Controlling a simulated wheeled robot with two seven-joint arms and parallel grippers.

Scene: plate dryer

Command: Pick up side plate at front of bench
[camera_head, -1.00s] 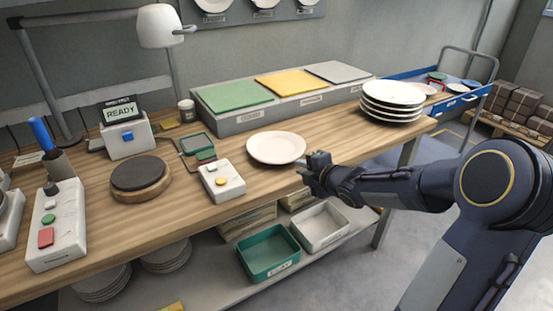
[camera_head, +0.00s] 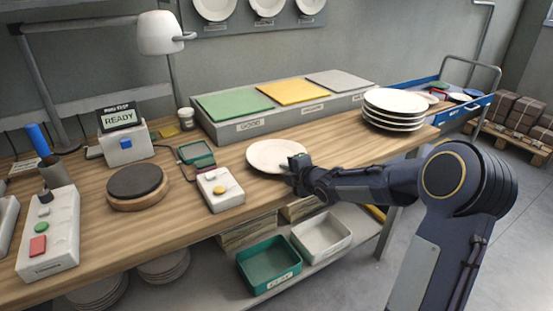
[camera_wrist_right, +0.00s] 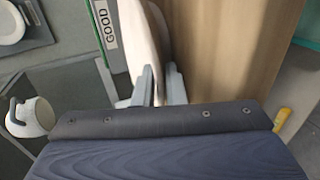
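The side plate (camera_head: 272,158), white and round, lies on the front part of the wooden bench (camera_head: 100,245). My right gripper (camera_head: 297,165) is at its right rim, coming in from the right. In the right wrist view the plate (camera_wrist_right: 140,38) shows nearly edge-on, with its rim between the two fingers of my right gripper (camera_wrist_right: 160,84). One finger is on each side of the rim; whether both press on it cannot be made out. My left gripper is not in view.
A white box with a yellow button (camera_head: 221,190) stands left of the plate. Behind is a grey block with green, yellow and grey pads (camera_head: 290,118). A plate stack (camera_head: 394,108) stands at right. A round dark-topped stand (camera_head: 136,186) is at left.

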